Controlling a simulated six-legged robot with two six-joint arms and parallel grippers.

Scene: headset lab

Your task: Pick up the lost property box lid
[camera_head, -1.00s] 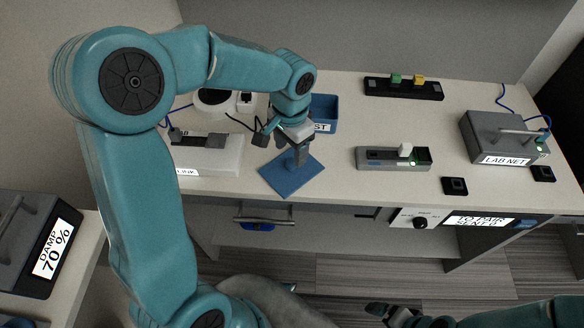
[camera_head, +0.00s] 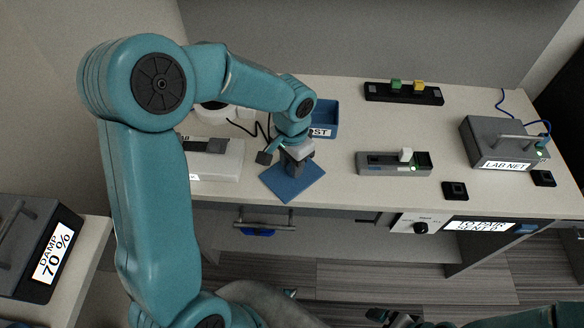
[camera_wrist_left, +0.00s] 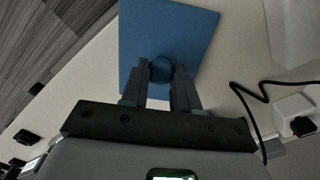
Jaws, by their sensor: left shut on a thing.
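The blue square lid (camera_head: 290,188) lies at the front of the white bench, below the blue lost property box (camera_head: 325,114), whose label is partly hidden by my arm. My left gripper (camera_head: 298,166) is over the lid, shut on its round knob. The left wrist view shows the blue knob (camera_wrist_left: 160,68) between the two fingers and the flat lid (camera_wrist_left: 168,28) beyond. I cannot see a gap under the lid. My right gripper (camera_head: 380,314) shows only partly at the bottom edge, dark and unclear.
A white device (camera_head: 218,160) is left of the lid. A grey unit with a white switch (camera_head: 393,163) stands to its right. The grey LAB NET box (camera_head: 503,143) and a black strip (camera_head: 403,92) are farther off. A drawer handle (camera_head: 265,222) is below the bench edge.

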